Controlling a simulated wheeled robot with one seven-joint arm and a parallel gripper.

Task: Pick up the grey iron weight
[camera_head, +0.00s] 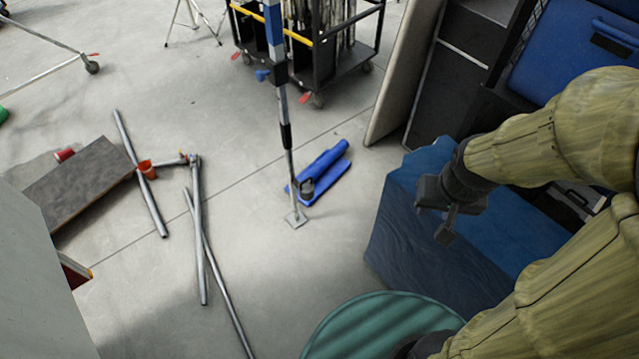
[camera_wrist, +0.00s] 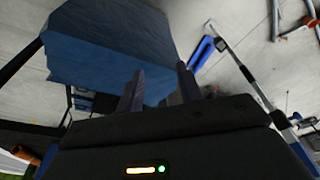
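A small grey object that looks like the iron weight (camera_head: 307,188) rests on the blue bundle (camera_head: 328,166) on the floor, beside the foot of a metal pole. It is small in the head view, so its shape is hard to tell. In the wrist view it seems to show as a small grey shape (camera_wrist: 221,45) against the blue bundle. My gripper (camera_head: 446,232) is over the blue-covered block, to the right of the weight and well apart from it. In the wrist view my gripper's two fingers (camera_wrist: 160,84) stand apart with nothing between them.
The upright pole (camera_head: 286,135) stands close to the weight. A blue-covered block (camera_head: 400,235) and a green round top (camera_head: 370,325) are near my arm. Metal pipes (camera_head: 198,230) and a dark board (camera_head: 80,180) lie left. A cart (camera_head: 345,60) stands behind; floor between is clear.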

